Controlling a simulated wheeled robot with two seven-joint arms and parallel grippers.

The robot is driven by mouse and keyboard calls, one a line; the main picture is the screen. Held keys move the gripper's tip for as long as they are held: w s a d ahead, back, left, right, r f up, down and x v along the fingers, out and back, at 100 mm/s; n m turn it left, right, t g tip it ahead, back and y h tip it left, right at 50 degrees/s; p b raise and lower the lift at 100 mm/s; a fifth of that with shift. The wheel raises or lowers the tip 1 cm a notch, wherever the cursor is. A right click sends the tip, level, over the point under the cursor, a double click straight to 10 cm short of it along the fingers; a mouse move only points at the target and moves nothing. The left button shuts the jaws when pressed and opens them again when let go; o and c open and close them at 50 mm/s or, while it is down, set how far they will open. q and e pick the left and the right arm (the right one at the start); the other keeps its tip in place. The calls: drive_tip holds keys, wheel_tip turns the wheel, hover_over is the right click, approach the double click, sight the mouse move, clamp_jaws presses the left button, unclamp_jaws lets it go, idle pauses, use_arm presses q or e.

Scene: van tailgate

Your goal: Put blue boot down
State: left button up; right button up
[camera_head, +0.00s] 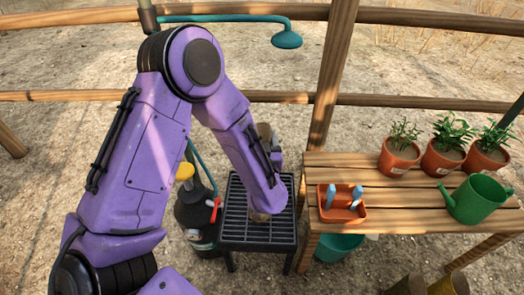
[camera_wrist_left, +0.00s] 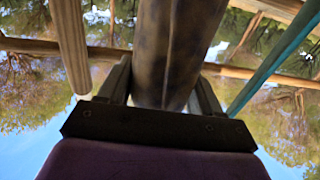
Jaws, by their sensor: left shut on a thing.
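My left gripper (camera_head: 276,160) is at the end of my purple arm, mostly hidden behind the wrist, low over the black slatted stand (camera_head: 233,214). In the left wrist view the gripper (camera_wrist_left: 163,80) is shut on a long, brownish-grey, mottled thing (camera_wrist_left: 180,40) that sits between its fingers. In the head view a brownish part (camera_head: 258,216) of what seems the same thing shows just below the wrist, at the stand. I cannot tell whether it touches the slats. No blue shows on it. My right gripper is not in view.
A dark tank with a yellow cap (camera_head: 185,171) stands left of the stand. A wooden bench (camera_head: 390,205) to the right bears an orange tray (camera_head: 342,214), potted plants and a green watering can (camera_head: 477,199). A teal basin (camera_head: 338,247) is under it.

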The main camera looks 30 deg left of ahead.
use_arm(q)
wheel_tip(320, 180, down, 3)
drive_tip(key=shift+b, duration=0.35)
drive_tip(key=o, duration=1.7)
drive_tip(key=shift+f, duration=0.15)
drive_tip(key=p+v, duration=0.2)
drive_tip(key=v, duration=1)
drive_tip(key=shift+p, duration=0.35)
